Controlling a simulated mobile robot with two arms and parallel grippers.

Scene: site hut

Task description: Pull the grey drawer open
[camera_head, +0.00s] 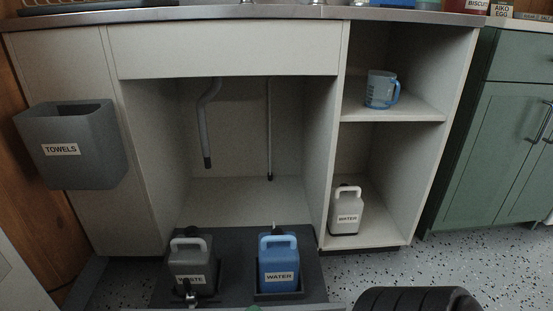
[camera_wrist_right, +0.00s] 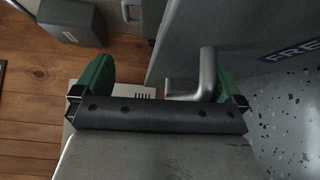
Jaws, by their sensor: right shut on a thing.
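In the right wrist view a grey front (camera_wrist_right: 245,45), with a dark label reading "FRE" before it is cut off, stands at an angle. A silver bent handle (camera_wrist_right: 207,72) sticks out from it. My right gripper (camera_wrist_right: 163,82) has its green fingers on either side of the handle's area and is shut on the handle; the exact contact is hard to see. I cannot tell from this view how far the front stands out. The head view does not clearly show the grey drawer or either gripper.
The head view shows an open sink cabinet (camera_head: 228,50), a grey towels bin (camera_head: 75,145), a grey waste jug (camera_head: 192,262), a blue water jug (camera_head: 278,262) on a dark mat and a green cupboard (camera_head: 490,150). The wrist view shows wooden floor (camera_wrist_right: 30,100) at left and speckled floor at right.

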